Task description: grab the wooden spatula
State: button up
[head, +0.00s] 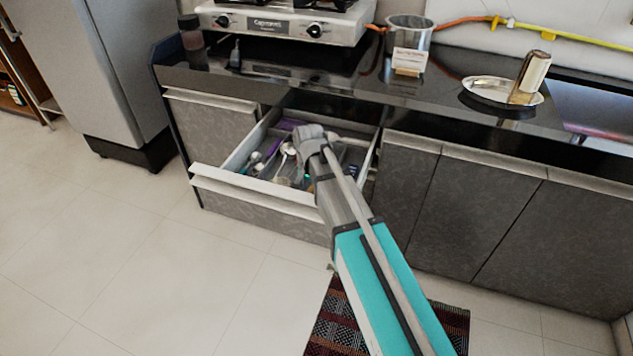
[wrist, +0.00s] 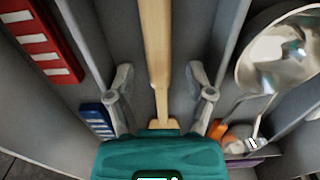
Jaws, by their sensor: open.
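The wooden spatula (wrist: 156,45) shows in the wrist view as a pale, long wooden piece. It runs down the middle of a grey drawer compartment. My gripper (wrist: 159,75) is open, with one finger on each side of the spatula and a gap on both sides. The near end of the spatula passes under the teal gripper body and is hidden. In the head view my arm reaches into the open drawer (head: 255,198) and hides the gripper's fingers. I cannot pick out the spatula there.
Drawer dividers run close beside both fingers. A red-and-white object (wrist: 35,45) and a blue one (wrist: 97,120) lie left. A metal ladle (wrist: 280,60) and an orange-handled utensil (wrist: 217,130) lie right. The countertop (head: 440,105) overhangs the drawer's back.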

dwell(0.3)
grip_shut()
jog(key=shift+r, duration=0.15)
dwell(0.4)
notch_tip(320, 180, up, 10)
jog(key=p, duration=1)
dwell(0.5)
